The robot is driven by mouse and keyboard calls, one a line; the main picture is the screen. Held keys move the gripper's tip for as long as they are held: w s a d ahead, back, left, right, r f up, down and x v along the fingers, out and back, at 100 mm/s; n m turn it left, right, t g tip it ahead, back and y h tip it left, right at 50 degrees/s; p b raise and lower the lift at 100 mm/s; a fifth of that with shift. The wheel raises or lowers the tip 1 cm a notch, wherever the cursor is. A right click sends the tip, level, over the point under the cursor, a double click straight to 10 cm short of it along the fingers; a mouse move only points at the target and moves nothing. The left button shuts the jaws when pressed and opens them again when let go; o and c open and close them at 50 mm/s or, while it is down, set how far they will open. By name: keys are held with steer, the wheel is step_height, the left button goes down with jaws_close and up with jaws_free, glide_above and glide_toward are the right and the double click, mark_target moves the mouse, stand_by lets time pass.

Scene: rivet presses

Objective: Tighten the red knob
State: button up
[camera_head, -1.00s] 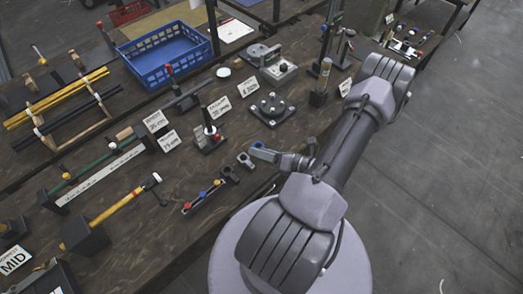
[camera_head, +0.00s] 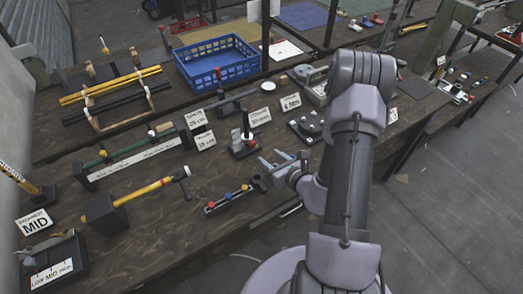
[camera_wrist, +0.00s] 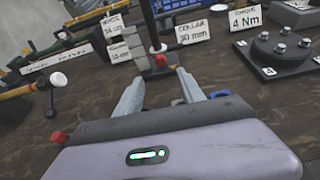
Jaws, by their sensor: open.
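In the wrist view my gripper (camera_wrist: 160,76) is open and empty, with both fingers pointing away over the bench. A red knob (camera_wrist: 58,137) shows at the lower left there, beside my gripper's housing, which hides what lies below it.
A card reading 4 Nm (camera_wrist: 245,18) and a round black plate with bolts (camera_wrist: 283,47) stand at the right. A blue crate (camera_head: 216,62) is farther back. Bare wood shows around the strip.

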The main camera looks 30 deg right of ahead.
mark_target(253, 145)
steer(key=b+x, duration=0.1)
steer(key=x, duration=1)
steer(key=shift+b, duration=0.35)
steer(key=shift+d, duration=0.1)
jaws_close()
